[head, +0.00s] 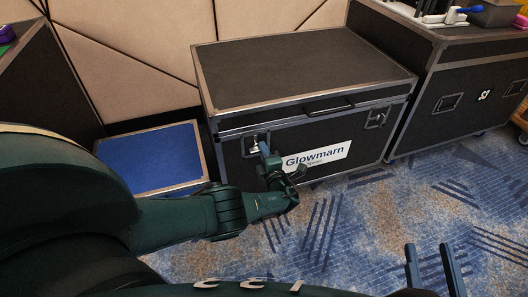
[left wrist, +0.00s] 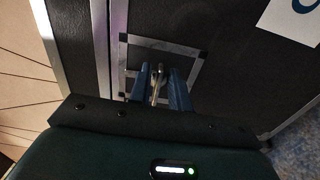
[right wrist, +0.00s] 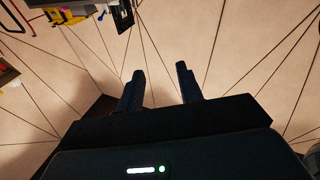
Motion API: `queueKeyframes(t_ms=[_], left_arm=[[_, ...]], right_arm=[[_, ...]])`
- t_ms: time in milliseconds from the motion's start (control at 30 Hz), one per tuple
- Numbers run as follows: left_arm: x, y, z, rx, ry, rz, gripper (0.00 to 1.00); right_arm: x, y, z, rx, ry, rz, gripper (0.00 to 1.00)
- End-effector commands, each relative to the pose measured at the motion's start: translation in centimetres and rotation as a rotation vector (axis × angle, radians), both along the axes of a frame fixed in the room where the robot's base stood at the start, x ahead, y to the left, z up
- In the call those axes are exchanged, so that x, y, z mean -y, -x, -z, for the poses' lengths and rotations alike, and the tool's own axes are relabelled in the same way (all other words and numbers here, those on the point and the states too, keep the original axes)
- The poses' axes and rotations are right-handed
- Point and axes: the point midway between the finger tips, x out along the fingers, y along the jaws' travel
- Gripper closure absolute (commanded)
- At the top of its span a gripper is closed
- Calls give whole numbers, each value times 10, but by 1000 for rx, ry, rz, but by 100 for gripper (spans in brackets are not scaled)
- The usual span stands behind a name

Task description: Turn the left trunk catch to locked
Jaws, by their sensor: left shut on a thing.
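The black trunk (head: 310,68) with metal edges stands by the padded wall, its front marked with a white "Glowmarn" label (head: 318,156). The left trunk catch (head: 252,142) is on its front, left of the label, partly hidden by my left gripper (head: 265,152). In the left wrist view the fingers (left wrist: 162,85) are shut on the small metal piece of the catch (left wrist: 156,82), inside its square metal frame. The right trunk catch (head: 377,117) sits near the right end. My right gripper (head: 430,262) is open and empty, low at the right, away from the trunk.
A blue-topped low box (head: 150,160) stands left of the trunk. Another dark case (head: 470,85) with items on top stands close at the right. Patterned blue carpet (head: 370,220) in front is clear.

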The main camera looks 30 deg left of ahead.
Motion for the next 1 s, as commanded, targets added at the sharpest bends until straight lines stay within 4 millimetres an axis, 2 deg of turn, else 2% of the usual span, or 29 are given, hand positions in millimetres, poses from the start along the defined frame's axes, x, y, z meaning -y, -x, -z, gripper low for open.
queueKeyframes(t_ms=[67, 100, 200, 433, 567, 767, 1000], left_arm=[[-6, 4, 2, -4, -5, -16, 100], [-6, 4, 2, -4, -5, -16, 79], [-6, 4, 2, -3, -4, -14, 72], [-2, 2, 1, -1, -1, -7, 72], [6, 8, -1, -2, -1, -5, 72], [37, 34, -3, -5, 1, -4, 72], [75, 68, -1, -5, 0, -7, 72]], right_arm=[[0, 0, 0, 0, -1, 0, 64], [0, 0, 0, 0, -1, 0, 64], [-1, 0, 0, 0, -2, -1, 64], [-1, 0, -1, 1, -2, -2, 64], [-1, 0, -8, 6, 6, 0, 64], [2, 0, -19, 25, 54, 14, 64], [11, 1, -2, -78, 97, 54, 64]])
